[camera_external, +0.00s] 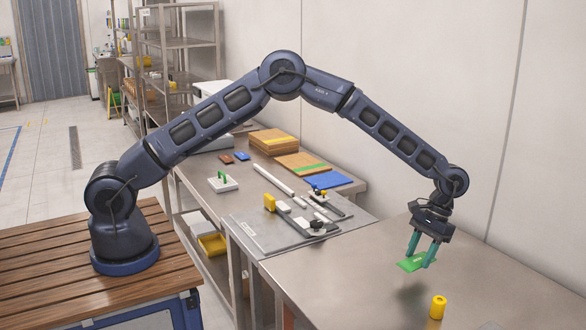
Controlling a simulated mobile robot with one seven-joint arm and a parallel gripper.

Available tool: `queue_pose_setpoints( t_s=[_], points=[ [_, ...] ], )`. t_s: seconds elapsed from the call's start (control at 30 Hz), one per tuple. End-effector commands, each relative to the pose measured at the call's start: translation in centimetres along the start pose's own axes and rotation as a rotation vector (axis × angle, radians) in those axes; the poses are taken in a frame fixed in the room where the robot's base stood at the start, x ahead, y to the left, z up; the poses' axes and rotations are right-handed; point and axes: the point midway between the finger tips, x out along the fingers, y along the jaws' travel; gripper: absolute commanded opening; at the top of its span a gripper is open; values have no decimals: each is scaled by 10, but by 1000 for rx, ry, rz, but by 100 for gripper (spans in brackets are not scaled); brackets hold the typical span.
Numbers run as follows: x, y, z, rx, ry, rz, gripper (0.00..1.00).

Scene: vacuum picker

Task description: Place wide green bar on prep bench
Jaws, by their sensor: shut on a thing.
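My gripper (424,250) is at the right of the view, pointing down over the steel bench (345,285). Its two teal fingers are shut on a flat, wide green bar (408,264). The bar looks held a little above the bench top, with a soft shadow below it. Part of the bar is hidden behind the fingers.
A yellow cylinder (438,307) stands on the bench near my gripper. The adjoining bench holds a grey plate with fixtures (285,230), a blue sheet (331,179), wooden boards (272,141) and a white block with a green handle (222,184). A wall runs behind the benches.

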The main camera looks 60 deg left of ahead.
Motion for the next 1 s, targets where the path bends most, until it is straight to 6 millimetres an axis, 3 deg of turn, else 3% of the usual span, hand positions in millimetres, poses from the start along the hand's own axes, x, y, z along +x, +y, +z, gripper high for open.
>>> queue_pose_setpoints(
  t_s=[0.37, 0.77, 0.8, 0.9, 1.0],
  points=[
    [38, 0, -15, 0, -2, -1, 22],
    [42, 0, -17, 0, -1, 0, 22],
    [42, 0, -17, 0, -1, 0, 49],
    [42, 0, -17, 0, -1, 0, 66],
    [42, 0, -17, 0, -1, 0, 66]
  ],
)
